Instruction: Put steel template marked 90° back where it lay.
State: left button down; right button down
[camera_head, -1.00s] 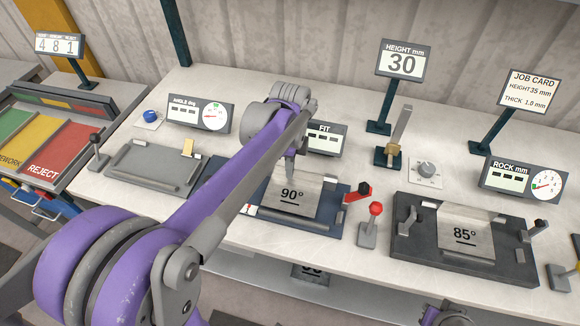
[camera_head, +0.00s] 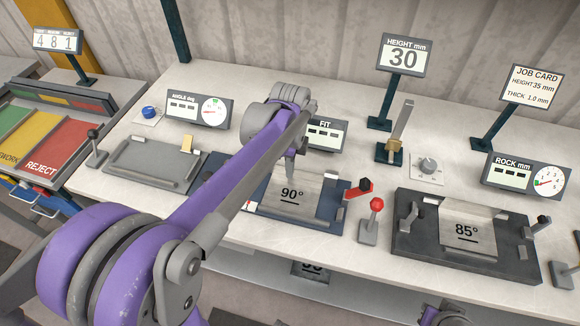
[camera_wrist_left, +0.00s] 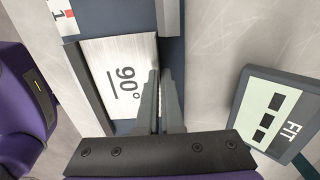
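My left gripper (camera_head: 290,172) is at the template's back edge. In the left wrist view its two fingers (camera_wrist_left: 160,80) are nearly together with the template's edge between them, so it looks shut on the template. The fingers hide part of that edge. My right gripper is not in view.
The FIT display (camera_head: 325,134) stands just behind my gripper. A red-knobbed lever (camera_head: 370,220) stands right of the fixture, beside a dark fixture (camera_head: 510,265) holding an 85° template (camera_head: 467,236). A grey plate (camera_head: 150,163) lies left. Bare bench shows at the back.

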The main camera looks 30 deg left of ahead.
pick_arm(q)
jog(key=c, duration=1)
grip_release()
jog(key=shift+r, duration=0.1)
notch_tip(320, 180, up, 11)
jog(key=shift+p, duration=0.4)
jog(key=shift+s+f, duration=0.1)
jog(key=shift+f, duration=0.15)
